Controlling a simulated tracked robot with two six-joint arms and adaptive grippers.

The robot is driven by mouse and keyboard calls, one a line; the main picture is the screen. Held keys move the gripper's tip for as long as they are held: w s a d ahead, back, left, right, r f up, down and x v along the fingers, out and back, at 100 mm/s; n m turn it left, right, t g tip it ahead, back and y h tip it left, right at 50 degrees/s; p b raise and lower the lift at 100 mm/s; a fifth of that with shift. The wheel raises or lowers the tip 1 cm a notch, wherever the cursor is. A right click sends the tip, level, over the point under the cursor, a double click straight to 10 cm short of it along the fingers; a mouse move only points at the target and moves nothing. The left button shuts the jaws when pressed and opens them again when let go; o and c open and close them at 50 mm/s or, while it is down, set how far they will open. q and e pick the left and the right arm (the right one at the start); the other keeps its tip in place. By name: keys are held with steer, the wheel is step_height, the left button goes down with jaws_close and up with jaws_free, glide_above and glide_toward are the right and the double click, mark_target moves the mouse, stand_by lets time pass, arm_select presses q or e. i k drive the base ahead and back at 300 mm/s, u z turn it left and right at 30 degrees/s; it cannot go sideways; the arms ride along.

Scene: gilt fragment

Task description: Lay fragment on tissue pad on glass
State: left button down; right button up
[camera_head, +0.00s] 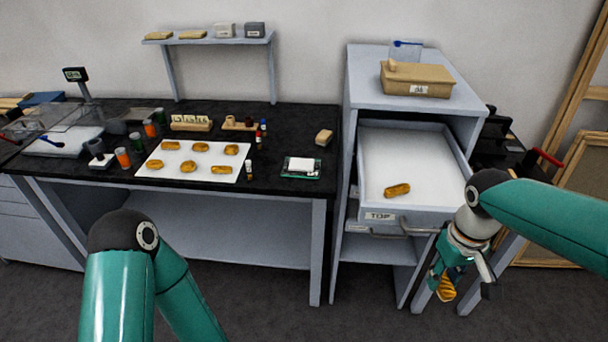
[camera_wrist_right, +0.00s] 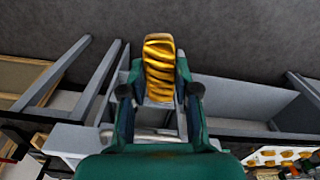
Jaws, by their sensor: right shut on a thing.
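My right gripper (camera_head: 460,280) is shut on a gilt fragment (camera_head: 446,289), in front of the cabinet and below the open drawer's handle. In the right wrist view the ridged golden fragment (camera_wrist_right: 159,68) stands out between the two fingers. Another gilt fragment (camera_head: 397,190) lies in the open drawer (camera_head: 410,158) labelled TOP. On the dark bench, a small white pad (camera_head: 301,166) lies on a green-edged plate (camera_head: 288,174), which looks like the tissue pad on glass. Of my left arm only teal links show at the bottom left; its gripper is out of the picture.
A white sheet (camera_head: 215,170) with several gilt pieces lies on the bench (camera_head: 325,115), with jars and small bottles around it. A cardboard box (camera_head: 416,80) stands on the cabinet. The open drawer juts forward beside my right arm.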

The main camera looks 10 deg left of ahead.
mark_target(301, 162)
steer(key=k, duration=0.35)
steer(key=u, duration=0.6)
steer(key=i, duration=1.1)
steer(key=u, duration=0.45)
steer(key=i, duration=1.15)
steer(key=z, duration=0.5)
